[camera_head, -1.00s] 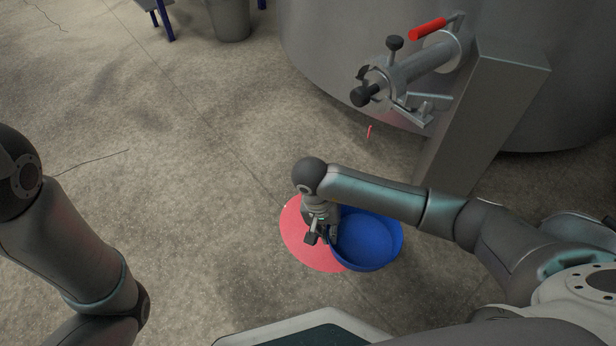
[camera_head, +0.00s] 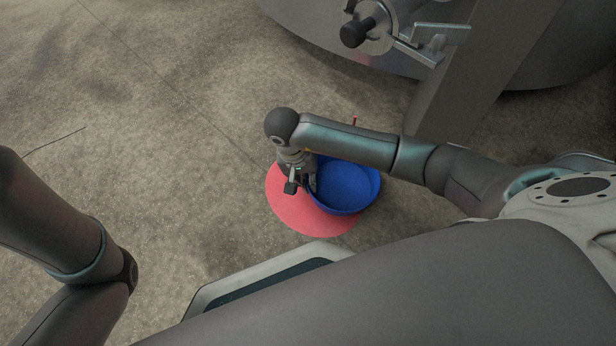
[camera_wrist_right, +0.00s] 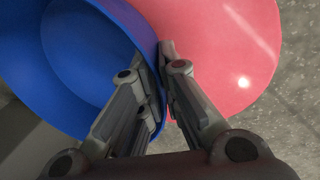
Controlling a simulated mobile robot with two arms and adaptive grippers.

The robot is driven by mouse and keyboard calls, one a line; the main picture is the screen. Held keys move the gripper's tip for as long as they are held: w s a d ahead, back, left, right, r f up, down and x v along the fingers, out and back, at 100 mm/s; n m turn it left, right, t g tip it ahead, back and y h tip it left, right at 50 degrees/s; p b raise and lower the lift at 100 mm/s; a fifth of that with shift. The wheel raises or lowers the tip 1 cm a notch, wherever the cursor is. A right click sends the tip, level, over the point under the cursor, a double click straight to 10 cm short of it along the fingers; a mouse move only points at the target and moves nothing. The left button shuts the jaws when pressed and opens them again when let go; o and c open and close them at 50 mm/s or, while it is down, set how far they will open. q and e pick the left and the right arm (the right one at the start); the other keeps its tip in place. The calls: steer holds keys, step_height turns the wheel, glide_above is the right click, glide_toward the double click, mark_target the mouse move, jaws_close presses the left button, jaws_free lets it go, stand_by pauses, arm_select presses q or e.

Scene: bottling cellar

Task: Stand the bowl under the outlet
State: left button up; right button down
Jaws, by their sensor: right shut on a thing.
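The blue bowl (camera_head: 347,187) is upright, low over the floor, and overlaps the right part of a flat red disc (camera_head: 309,218). I cannot tell whether it touches the disc or hangs just above it. My right gripper (camera_head: 308,184) points down at the bowl's left side. In the right wrist view its fingers (camera_wrist_right: 161,62) are shut on the rim of the bowl (camera_wrist_right: 85,60), one on each side of the wall. The outlet valve (camera_head: 380,30) on the steel tank is at the top, cut off by the picture edge. My left gripper is out of view.
The steel tank (camera_head: 400,70) curves along the top right, with a grey post (camera_head: 485,70) in front. A thin red piece (camera_head: 354,121) shows just behind my right arm. The concrete floor (camera_head: 180,150) left of the disc is clear.

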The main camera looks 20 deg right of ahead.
steer(key=shift+f, duration=0.45)
steer(key=shift+f+b, duration=0.45)
steer(key=shift+b, duration=0.05)
steer(key=c, duration=1.5)
jaws_free()
steer(key=shift+c, duration=0.2)
steer(key=shift+r, duration=0.1)
steer(key=v, duration=1.2)
